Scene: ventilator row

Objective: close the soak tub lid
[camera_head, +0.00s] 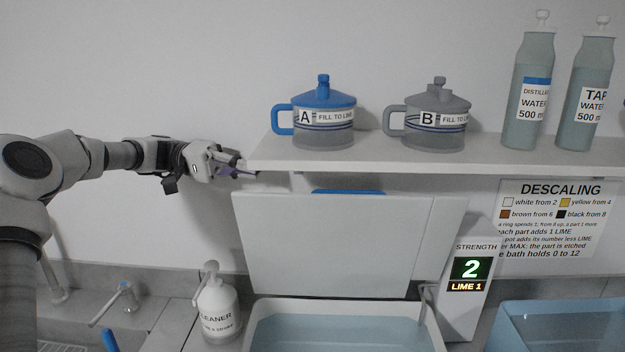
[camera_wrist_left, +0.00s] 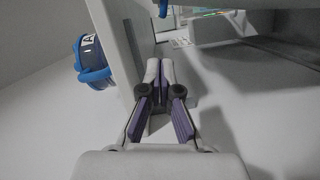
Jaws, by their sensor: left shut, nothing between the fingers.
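The soak tub (camera_head: 253,335) stands at the bottom middle of the head view, with pale blue liquid inside. Its lid, a wide light grey panel (camera_head: 330,240), stands open and nearly upright at the tub's back, its top edge below the shelf. A blue part (camera_head: 348,191) shows just above that edge; most of it is hidden. My left gripper (camera_head: 250,172) is left of the lid's top left corner, by the shelf's left end. Its fingers (camera_wrist_left: 160,68) are together and empty in the wrist view. My right gripper is out of view.
The shelf (camera_head: 385,165) holds blue pot A (camera_head: 324,118), grey pot B (camera_head: 436,118) and two water bottles (camera_head: 533,70). A cleaner bottle (camera_head: 217,308) stands left of the tub. A strength display (camera_head: 470,270) and another water-filled basin (camera_head: 560,325) are at right.

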